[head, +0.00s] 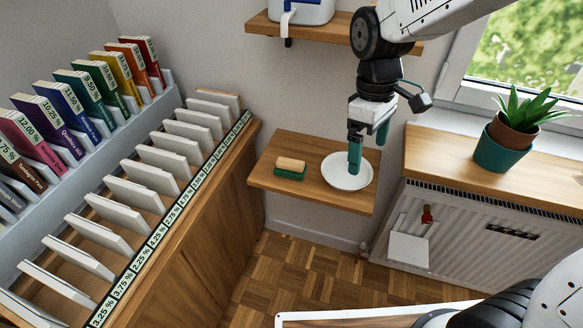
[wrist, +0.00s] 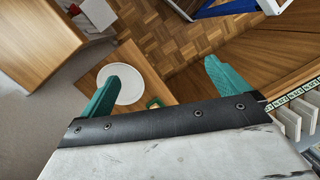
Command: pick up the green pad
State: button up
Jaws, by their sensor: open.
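The green pad (head: 290,175) lies on a small wooden wall shelf (head: 325,193), with a tan block (head: 291,164) on top of it; I cannot tell whether the two are joined. In the wrist view a bit of the green pad (wrist: 154,103) shows just above the gripper's dark edge, mostly hidden. A white plate (head: 347,170) lies to the right of the pad, and it also shows in the wrist view (wrist: 121,85). My gripper (head: 367,158) has teal fingers, spread and empty, above the plate and right of the pad. Both fingers show in the wrist view (wrist: 164,64).
A bookcase with coloured books (head: 85,100) and white price-labelled slots (head: 150,175) stands at the left. An upper shelf (head: 330,27) is above. A potted plant (head: 505,140) stands on the sill at right, over a radiator (head: 480,235).

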jog(key=w+a+f+n, duration=1)
jog(key=w+f+n, duration=0.2)
jog(key=f+n, duration=0.1)
jog(key=n+t, duration=0.2)
jog(key=n, duration=0.5)
send_over(290, 163)
jog(key=d, duration=0.1)
jog(key=f, duration=0.2)
jog(key=shift+s+f, duration=0.3)
jog(key=shift+w+a+n+y, duration=0.25)
jog(key=shift+w+n, duration=0.25)
jog(key=shift+n, duration=0.6)
jog(key=shift+f, duration=0.15)
jog(key=shift+f+n, duration=0.3)
jog(key=shift+f, duration=0.6)
jog(key=shift+s+a+f, duration=0.15)
jog(key=shift+f, duration=1.25)
jog(key=shift+s+a+f, duration=0.1)
jog(key=shift+f, duration=1.25)
jog(key=c, duration=0.8)
